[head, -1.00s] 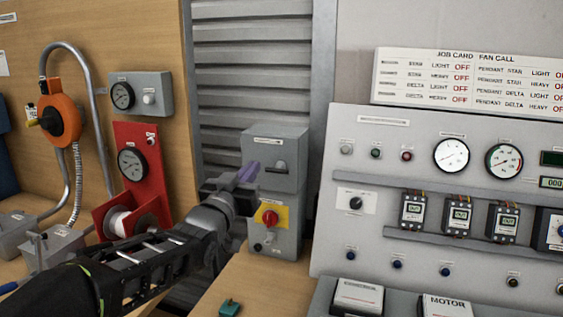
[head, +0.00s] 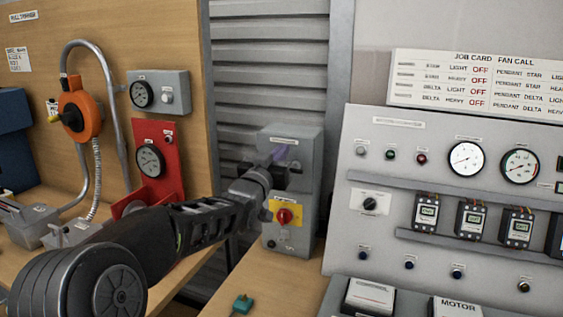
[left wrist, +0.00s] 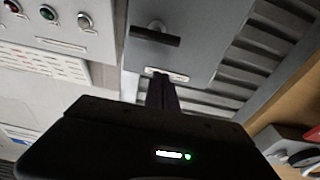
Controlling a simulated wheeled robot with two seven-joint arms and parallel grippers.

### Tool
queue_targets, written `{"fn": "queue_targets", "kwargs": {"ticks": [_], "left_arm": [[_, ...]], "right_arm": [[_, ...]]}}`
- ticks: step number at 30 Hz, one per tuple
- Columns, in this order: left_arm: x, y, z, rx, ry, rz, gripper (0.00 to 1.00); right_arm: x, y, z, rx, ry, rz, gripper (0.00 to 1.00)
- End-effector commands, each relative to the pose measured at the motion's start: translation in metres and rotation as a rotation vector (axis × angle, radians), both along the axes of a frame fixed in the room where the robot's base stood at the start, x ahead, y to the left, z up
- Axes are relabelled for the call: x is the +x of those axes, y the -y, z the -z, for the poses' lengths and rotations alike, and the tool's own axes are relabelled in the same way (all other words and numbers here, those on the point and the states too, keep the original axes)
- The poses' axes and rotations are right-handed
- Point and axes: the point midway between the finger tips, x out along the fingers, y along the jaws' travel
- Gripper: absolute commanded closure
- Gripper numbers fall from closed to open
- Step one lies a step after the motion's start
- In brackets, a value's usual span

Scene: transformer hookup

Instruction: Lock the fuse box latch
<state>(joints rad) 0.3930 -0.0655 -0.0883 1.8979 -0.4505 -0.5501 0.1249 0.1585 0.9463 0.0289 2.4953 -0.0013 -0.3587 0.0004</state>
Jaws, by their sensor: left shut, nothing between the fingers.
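The grey fuse box (head: 307,150) stands against the slatted shutter, above a red rotary knob on a yellow plate (head: 285,214). Its dark latch handle (head: 296,168) is partly hidden behind my left gripper (head: 282,154) in the head view. The left wrist view shows the latch handle (left wrist: 155,36) as a dark bar on the grey door, lying crosswise. My left gripper is shut and empty, its purple fingers (left wrist: 162,95) in front of the box close to the latch. I cannot tell whether they touch it. My right gripper is not in view.
A grey panel (head: 400,150) with gauges, meters and buttons stands to the right. A red gauge stand (head: 160,150) and an orange reel-like unit (head: 82,115) are to the left. A small green block (head: 242,303) lies on the wooden bench (head: 250,275).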

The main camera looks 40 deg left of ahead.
Motion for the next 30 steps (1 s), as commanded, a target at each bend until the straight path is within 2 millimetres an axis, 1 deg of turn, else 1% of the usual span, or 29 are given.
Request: {"fn": "queue_targets", "kwargs": {"ticks": [1,3,6,12,24,30], "left_arm": [[0.01,-0.003,-0.003,0.0,-0.002,0.001,1.0],[0.006,-0.002,0.013,-0.002,-0.005,0.0,1.0],[0.003,-0.001,0.025,-0.001,-0.003,-0.001,1.0],[0.0,0.001,0.038,0.0,-0.001,0.0,1.0],[0.001,0.001,0.039,-0.002,0.001,0.0,1.0],[0.007,0.001,0.041,-0.029,0.01,0.0,1.0]], "right_arm": [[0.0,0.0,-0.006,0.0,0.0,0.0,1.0],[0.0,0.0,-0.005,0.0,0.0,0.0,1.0],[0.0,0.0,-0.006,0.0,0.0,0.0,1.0],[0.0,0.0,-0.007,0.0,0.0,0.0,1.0],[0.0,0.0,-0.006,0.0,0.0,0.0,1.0],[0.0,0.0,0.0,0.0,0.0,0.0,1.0]]}}
